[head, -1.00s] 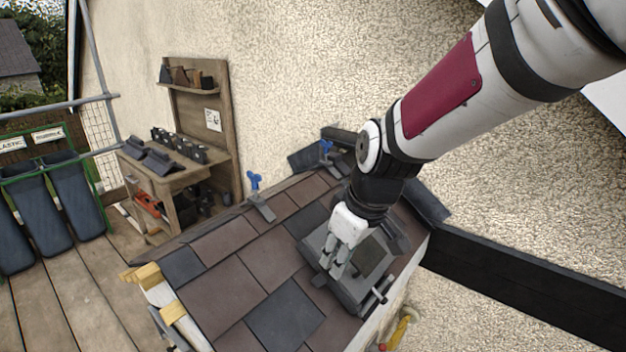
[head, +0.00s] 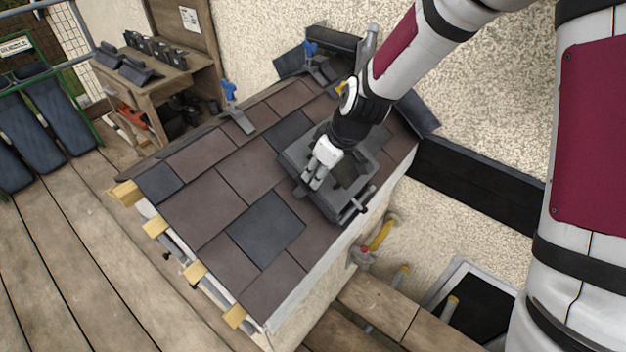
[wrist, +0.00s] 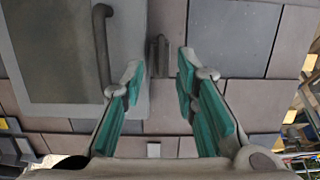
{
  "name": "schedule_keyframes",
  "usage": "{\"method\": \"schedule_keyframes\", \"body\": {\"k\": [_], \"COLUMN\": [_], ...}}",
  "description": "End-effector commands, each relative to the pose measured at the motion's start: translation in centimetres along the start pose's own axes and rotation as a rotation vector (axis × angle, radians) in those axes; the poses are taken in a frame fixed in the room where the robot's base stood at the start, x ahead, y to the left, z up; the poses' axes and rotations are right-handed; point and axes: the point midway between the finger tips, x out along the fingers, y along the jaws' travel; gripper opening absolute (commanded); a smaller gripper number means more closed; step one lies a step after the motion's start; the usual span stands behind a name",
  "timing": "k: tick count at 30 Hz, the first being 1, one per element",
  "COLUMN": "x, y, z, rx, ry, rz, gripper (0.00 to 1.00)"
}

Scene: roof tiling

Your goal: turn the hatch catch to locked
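The roof hatch is a grey framed panel (head: 330,199) set in the tiled roof, under my gripper. In the wrist view its flat lid (wrist: 50,55) fills the upper left, with a dark curved bar handle (wrist: 103,45) on it. A small dark block, which looks like the catch (wrist: 159,55), sits beside the lid at the frame's edge, upright in the picture. My gripper (head: 313,182) points down at the hatch's left side. In the wrist view my gripper (wrist: 160,78) is open, its teal-padded fingers apart, with the catch ahead between the tips. I see no contact.
Brown and slate-blue tiles (head: 213,160) surround the hatch. Blue-handled clamps (head: 231,97) stand on the roof's upper edge. A yellow-handled hammer (head: 379,236) hangs at the right side.

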Motion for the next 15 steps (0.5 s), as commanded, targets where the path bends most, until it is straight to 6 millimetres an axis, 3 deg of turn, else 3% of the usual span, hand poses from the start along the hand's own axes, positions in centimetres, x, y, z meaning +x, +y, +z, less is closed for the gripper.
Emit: {"method": "schedule_keyframes", "body": {"k": [6, 15], "x": [3.3, 5.0], "y": [-0.1, 0.0], "z": [0.0, 0.0], "rx": [0.002, 0.0], "ry": [-0.001, 0.0], "rz": [-0.002, 0.0], "gripper": [0.28, 0.28]}}
